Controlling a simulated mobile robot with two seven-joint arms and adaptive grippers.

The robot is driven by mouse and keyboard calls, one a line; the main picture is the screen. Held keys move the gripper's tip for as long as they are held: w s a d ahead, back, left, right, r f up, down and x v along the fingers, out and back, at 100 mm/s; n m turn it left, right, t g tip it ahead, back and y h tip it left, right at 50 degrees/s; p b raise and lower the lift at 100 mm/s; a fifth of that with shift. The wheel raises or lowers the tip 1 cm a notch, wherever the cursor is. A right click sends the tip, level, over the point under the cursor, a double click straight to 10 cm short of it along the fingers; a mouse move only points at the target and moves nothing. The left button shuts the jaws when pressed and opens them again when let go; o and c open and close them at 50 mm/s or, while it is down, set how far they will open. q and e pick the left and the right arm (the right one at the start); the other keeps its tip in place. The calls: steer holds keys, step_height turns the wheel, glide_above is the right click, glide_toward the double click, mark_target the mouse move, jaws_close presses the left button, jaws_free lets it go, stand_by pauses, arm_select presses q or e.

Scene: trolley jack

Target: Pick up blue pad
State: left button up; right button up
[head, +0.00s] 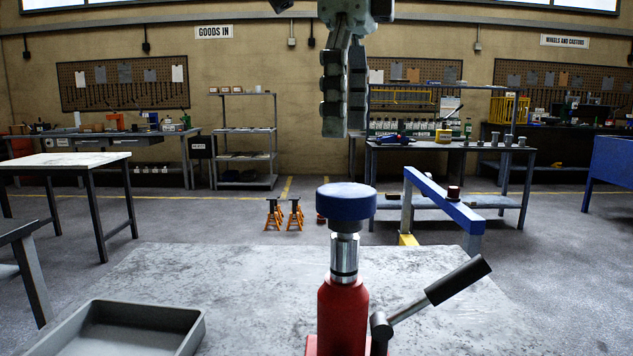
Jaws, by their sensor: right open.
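The blue pad (346,203) is a round, thick disc. It sits on top of the chrome ram (345,258) of a red jack (342,312), which stands upright on the grey worktable. My right gripper (345,128) hangs from the top of the head view with its fingers pointing down. It is open and empty, above the pad in the picture, with a visible gap between fingertips and pad. How far apart they are in depth is hard to tell. My left gripper is not in view.
A black-gripped handle (457,280) sticks up to the right from the jack. A grey tray (196,335) lies at the table's front left. The worktable (220,275) is bare between them. Beyond it stand orange axle stands (284,214) and a blue beam (440,200).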

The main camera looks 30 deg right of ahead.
mark_target(341, 189)
steer(key=shift+w+a, duration=0.1)
steer(key=shift+w, duration=0.1)
steer(key=f, duration=0.7)
steer(key=shift+w+f, duration=0.3)
steer(key=shift+f, duration=0.05)
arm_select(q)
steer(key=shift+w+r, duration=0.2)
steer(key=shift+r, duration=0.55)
arm_select(e)
steer(key=shift+c, duration=0.4)
steer(key=c, duration=1.3)
steer(key=shift+r, duration=0.15)
